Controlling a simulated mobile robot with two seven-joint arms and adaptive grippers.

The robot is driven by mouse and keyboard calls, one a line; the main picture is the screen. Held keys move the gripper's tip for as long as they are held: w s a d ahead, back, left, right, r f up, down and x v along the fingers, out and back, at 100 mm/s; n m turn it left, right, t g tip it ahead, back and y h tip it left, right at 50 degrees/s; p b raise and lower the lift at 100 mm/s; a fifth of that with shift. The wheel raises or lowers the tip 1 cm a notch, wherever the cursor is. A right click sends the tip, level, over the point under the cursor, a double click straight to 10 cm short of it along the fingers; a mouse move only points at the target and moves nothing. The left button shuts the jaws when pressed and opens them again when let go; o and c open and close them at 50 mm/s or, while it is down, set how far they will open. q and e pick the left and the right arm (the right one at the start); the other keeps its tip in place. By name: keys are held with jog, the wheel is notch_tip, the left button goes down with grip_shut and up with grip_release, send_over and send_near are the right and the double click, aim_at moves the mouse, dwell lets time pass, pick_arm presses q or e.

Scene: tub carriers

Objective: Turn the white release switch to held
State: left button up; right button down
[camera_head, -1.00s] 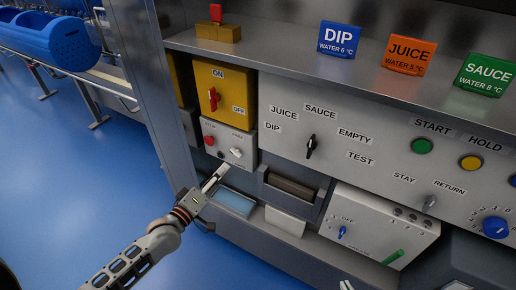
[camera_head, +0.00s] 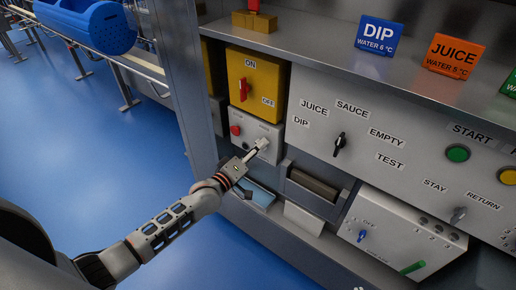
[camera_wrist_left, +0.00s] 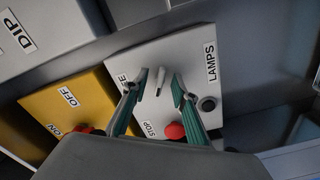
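The white release switch (camera_wrist_left: 160,82) is a small pale lever on a white box (camera_wrist_left: 188,52) below the yellow ON/OFF box. My left gripper (camera_wrist_left: 154,90) is open, with one finger on each side of the lever and gaps showing. Whether the fingertips reach past its tip is unclear. In the head view my left gripper (camera_head: 260,146) is at the box front and hides the switch. A label ending in E is partly covered by a finger in the wrist view. Of my right gripper, at most a small pale tip (camera_head: 358,288) shows at the bottom edge.
A red button (camera_wrist_left: 174,131) and a black knob (camera_wrist_left: 207,103) sit close to the fingers on the same box. The yellow box (camera_head: 270,92) with a red handle is just above. A blue tray (camera_head: 257,194) lies below, and a grey recessed slot (camera_head: 313,184) is to the right.

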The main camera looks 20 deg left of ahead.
pick_arm(q)
grip_shut()
jog(key=shift+m, duration=0.3)
jog(key=shift+m+p, duration=1.65)
jog(key=shift+m, duration=3.95)
grip_release()
